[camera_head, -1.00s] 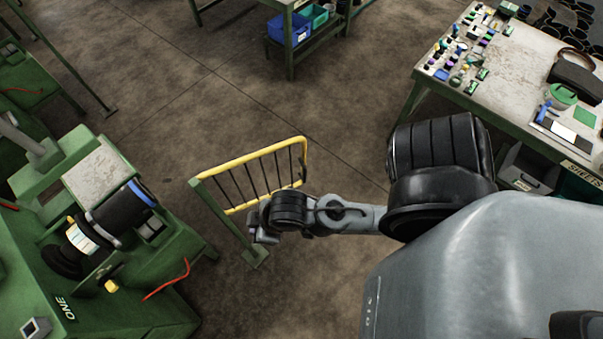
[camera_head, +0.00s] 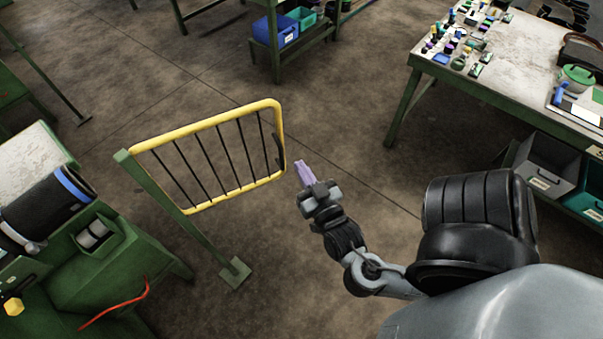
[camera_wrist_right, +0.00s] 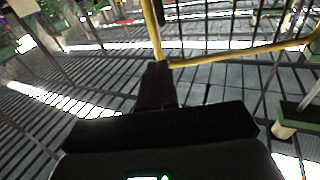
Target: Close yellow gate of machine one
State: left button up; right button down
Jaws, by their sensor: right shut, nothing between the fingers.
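The yellow gate (camera_head: 233,190), a tubular frame with dark bars, hangs from a green post (camera_head: 175,203) and stands swung out over the floor. Its yellow tube (camera_wrist_right: 151,30) also shows close up in the right wrist view. My right gripper (camera_head: 304,170) is shut and empty, just right of the gate's free end. In the right wrist view its fingers (camera_wrist_right: 156,80) are right by the gate's lower corner; I cannot tell if they touch. The green machine (camera_head: 115,262) is at the lower left, partly out of frame. My left gripper is not in view.
A worktable (camera_head: 515,65) with many small parts stands at the upper right, with bins (camera_head: 548,165) below it. A green shelf with a blue bin (camera_head: 276,32) is at the top. The floor around the gate is clear.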

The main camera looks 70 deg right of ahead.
notch_tip(320, 180, down, 9)
jog(key=s+b, duration=0.2)
jog(key=b, duration=0.4)
pick_arm(q)
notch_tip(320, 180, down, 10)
jog(key=b, duration=0.1)
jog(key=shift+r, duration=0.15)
pick_arm(e)
jog(key=f+x, duration=0.1)
jog(key=x, duration=1.3)
jog(key=shift+f+g, duration=0.3)
jog(key=shift+f, duration=0.05)
